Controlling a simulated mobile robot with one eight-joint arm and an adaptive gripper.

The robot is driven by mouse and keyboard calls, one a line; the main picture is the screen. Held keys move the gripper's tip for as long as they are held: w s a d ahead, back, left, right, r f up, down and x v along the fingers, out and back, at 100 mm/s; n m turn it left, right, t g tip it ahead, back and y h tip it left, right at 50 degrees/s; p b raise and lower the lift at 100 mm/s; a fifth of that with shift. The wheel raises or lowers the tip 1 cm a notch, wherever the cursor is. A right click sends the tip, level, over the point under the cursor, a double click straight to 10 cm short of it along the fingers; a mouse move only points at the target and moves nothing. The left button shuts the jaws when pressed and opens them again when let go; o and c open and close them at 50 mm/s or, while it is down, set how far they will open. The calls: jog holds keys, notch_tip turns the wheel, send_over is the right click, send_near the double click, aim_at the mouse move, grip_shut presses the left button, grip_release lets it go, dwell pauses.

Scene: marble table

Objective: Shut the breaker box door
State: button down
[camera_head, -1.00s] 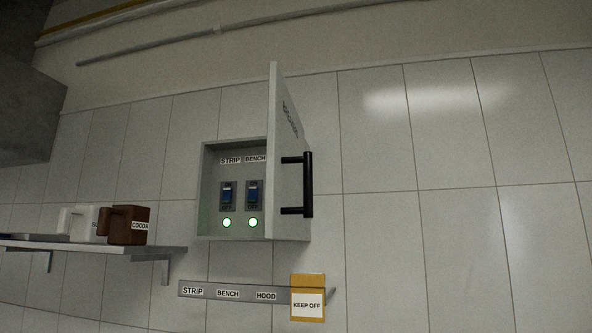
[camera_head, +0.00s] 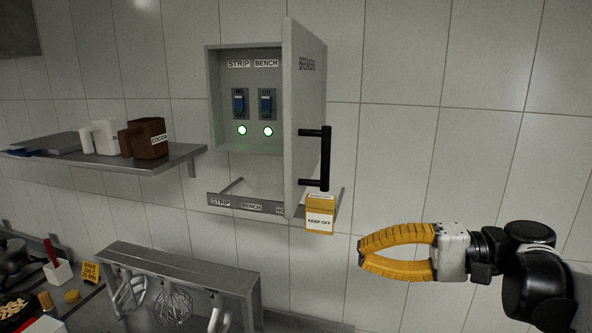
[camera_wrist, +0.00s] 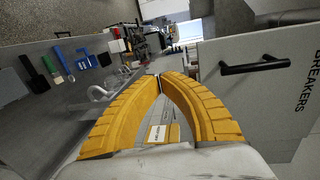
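The grey breaker box (camera_head: 218,100) is on the tiled wall. Its door (camera_head: 303,80), hinged on the right, stands open and juts out toward me. The door's outer face carries a black bar handle (camera_head: 326,158) and the word BREAKERS. Inside are two blue switches under STRIP and BENCH labels, each above a lit green lamp. My gripper (camera_head: 361,251) has yellow fingers, with the tips together and nothing between them. It is right of and below the door, apart from it. In the wrist view, the door (camera_wrist: 255,100) and handle (camera_wrist: 254,65) are right of my fingers (camera_wrist: 161,78).
Below the box is a labelled metal strip (camera_head: 232,205) with a yellow KEEP OFF tag (camera_head: 320,214). A shelf (camera_head: 180,157) with mugs is at the left. A utensil rack (camera_head: 190,272) hangs below. The wall right of the door is clear.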

jog(key=d+r+y+p, duration=0.2)
jog(key=d+r, duration=0.1)
jog(key=r, duration=0.3)
jog(key=p+x, duration=0.2)
jog(key=x, duration=1.1)
jog(key=shift+a+f+n, duration=0.25)
jog(key=shift+f+n, duration=0.05)
jog(key=shift+w, duration=0.2)
